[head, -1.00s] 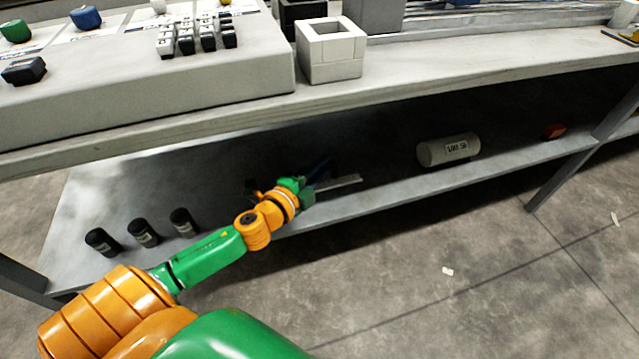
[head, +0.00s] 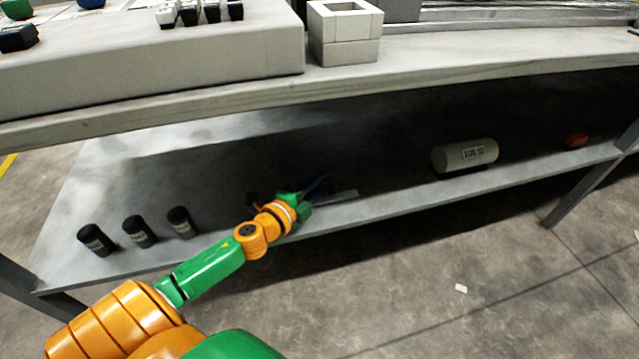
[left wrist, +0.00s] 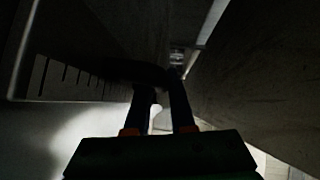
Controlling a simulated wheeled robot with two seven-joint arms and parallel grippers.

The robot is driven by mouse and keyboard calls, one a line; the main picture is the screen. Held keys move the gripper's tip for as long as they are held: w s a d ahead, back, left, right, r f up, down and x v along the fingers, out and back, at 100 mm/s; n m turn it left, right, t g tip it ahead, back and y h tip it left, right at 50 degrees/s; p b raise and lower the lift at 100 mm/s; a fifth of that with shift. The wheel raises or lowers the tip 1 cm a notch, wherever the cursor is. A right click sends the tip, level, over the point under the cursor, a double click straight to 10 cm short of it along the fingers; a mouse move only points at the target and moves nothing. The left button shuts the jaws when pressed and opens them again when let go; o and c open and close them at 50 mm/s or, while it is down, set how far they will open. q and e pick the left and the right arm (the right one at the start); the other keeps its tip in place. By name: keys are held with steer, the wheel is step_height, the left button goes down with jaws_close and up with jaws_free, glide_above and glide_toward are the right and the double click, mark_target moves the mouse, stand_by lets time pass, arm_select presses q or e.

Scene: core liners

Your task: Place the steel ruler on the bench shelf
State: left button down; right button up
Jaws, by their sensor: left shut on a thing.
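The steel ruler (head: 338,195) shows in the head view as a thin pale strip past the fingers of my left gripper (head: 318,186). My left gripper is shut on it, inside the space under the bench top, over the front part of the bench shelf (head: 240,237). I cannot tell whether the ruler touches the shelf. My right gripper is not in view.
Several black labelled canisters (head: 137,231) stand on the shelf's left end. A pale labelled cylinder (head: 464,155) lies to the right, with a red-orange object (head: 576,140) beyond it. The bench top (head: 450,62) hangs above. A bench leg (head: 585,185) stands at right.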

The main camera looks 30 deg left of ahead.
arm_select(q)
steer(key=c, duration=0.8)
jaws_free()
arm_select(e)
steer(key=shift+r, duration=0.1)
arm_select(q)
steer(key=shift+o, duration=0.2)
steer(key=shift+s, duration=0.15)
steer(key=s, duration=0.4)
steer(key=s+r+p, duration=0.1)
steer(key=s, duration=0.6)
steer(key=shift+s+a+r, duration=0.25)
steer(key=shift+s+r, duration=0.1)
steer(key=shift+r, duration=0.05)
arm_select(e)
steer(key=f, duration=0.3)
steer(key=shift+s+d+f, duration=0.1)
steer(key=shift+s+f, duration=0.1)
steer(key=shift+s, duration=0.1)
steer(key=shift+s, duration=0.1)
